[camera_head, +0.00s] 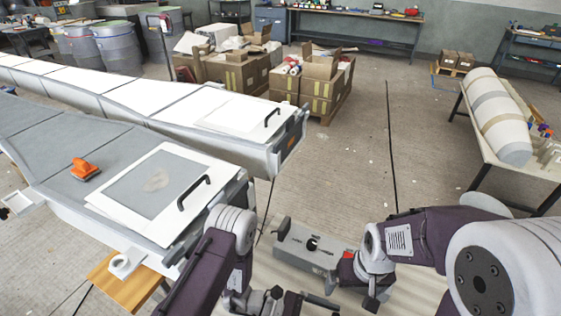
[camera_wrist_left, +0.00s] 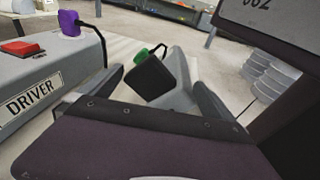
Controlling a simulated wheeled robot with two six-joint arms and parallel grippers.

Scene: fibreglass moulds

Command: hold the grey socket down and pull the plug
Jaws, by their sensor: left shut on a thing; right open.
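In the left wrist view my left gripper (camera_wrist_left: 155,92) is shut on a grey block with a black face, which looks like the grey socket (camera_wrist_left: 181,93). A green plug (camera_wrist_left: 143,56) with a dark cable shows just behind the black face; how deep it sits is hidden. In the head view my left gripper (camera_head: 272,300) is low at the bottom centre, and what it holds is hard to make out. My right gripper (camera_head: 340,277) is open beside a grey box (camera_head: 305,245), its fingers partly hidden.
In the left wrist view a grey box labelled DRIVER (camera_wrist_left: 45,85) stands at the left, with a red switch (camera_wrist_left: 20,47) and a purple plug (camera_wrist_left: 69,22). Long moulds (camera_head: 60,190) fill the left of the head view. Floor (camera_head: 345,150) beyond the grey box is clear.

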